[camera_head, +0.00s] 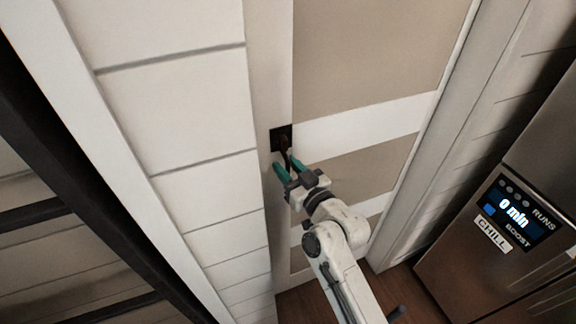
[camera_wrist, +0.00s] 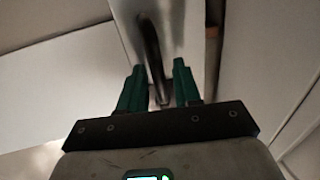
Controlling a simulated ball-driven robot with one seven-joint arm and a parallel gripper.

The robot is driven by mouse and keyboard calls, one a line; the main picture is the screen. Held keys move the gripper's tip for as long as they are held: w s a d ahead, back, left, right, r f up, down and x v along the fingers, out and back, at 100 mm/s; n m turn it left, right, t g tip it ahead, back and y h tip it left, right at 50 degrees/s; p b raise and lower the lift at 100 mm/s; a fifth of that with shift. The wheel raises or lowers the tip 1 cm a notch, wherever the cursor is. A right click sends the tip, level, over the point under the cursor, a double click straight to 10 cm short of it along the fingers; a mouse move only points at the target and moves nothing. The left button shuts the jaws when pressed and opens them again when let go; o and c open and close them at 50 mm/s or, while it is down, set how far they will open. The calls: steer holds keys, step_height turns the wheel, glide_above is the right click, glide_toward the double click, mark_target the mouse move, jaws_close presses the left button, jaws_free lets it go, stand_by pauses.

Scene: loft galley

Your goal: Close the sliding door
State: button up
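The sliding door (camera_head: 365,65) has beige panels in a white frame and fills the middle of the head view. A dark handle (camera_head: 284,143) on a black plate sits near its left edge. My gripper (camera_head: 286,164) is just below the handle in the head view, with its green fingers apart. In the wrist view, the dark handle bar (camera_wrist: 151,45) runs down into the gap between the open fingertips (camera_wrist: 158,70). I cannot tell whether either finger touches it. How far the door stands open is not clear.
A white plank wall (camera_head: 190,112) is left of the door, with a dark frame (camera_head: 75,205) farther left. A steel appliance with a lit display (camera_head: 514,209) stands at the right. A little wooden floor (camera_head: 415,293) shows at the bottom.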

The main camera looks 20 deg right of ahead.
steer(key=shift+c, duration=0.5)
jaws_close()
